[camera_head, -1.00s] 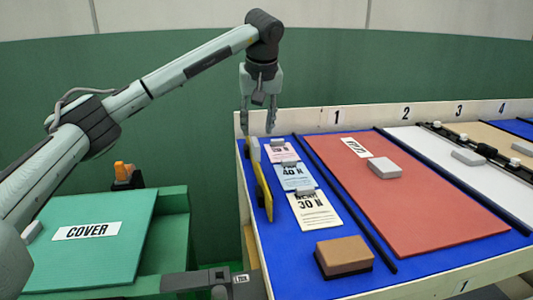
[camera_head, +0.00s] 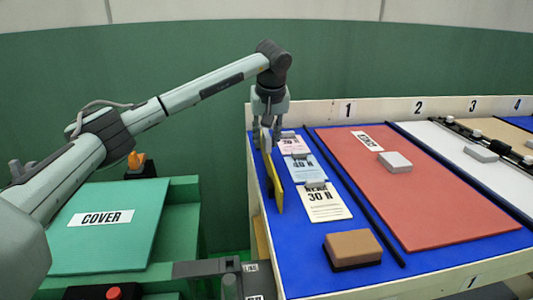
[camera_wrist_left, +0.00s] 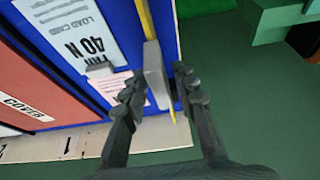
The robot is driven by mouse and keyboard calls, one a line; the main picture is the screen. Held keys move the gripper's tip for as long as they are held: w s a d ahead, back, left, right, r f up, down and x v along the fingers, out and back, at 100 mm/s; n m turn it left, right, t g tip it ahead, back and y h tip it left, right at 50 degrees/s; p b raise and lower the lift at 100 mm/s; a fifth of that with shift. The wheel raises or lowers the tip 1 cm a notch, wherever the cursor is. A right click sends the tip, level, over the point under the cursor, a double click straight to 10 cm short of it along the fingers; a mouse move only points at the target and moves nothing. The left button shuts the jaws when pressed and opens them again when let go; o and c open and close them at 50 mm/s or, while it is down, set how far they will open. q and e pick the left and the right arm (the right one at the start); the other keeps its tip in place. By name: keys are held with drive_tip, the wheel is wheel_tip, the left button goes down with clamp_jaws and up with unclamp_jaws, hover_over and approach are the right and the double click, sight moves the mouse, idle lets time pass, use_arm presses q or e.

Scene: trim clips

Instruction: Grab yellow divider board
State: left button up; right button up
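The yellow divider board (camera_head: 273,180) stands on edge along the left side of the blue table. My left gripper (camera_head: 267,137) points down over the board's far end. In the left wrist view its two fingers (camera_wrist_left: 160,75) are apart, one on each side of the grey block, with a gap visible on the right. The far fingers partly hide the block in the head view. My right gripper is not in view.
Load cards (camera_head: 322,200) lie just right of the board. Beyond a black strip is a red panel (camera_head: 420,200) with a grey block. A brown block (camera_head: 352,246) sits at the front. A green COVER panel (camera_head: 105,225) lies left, across a gap.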

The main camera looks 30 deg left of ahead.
use_arm(q)
clamp_jaws()
drive_tip(key=shift+r, duration=0.1)
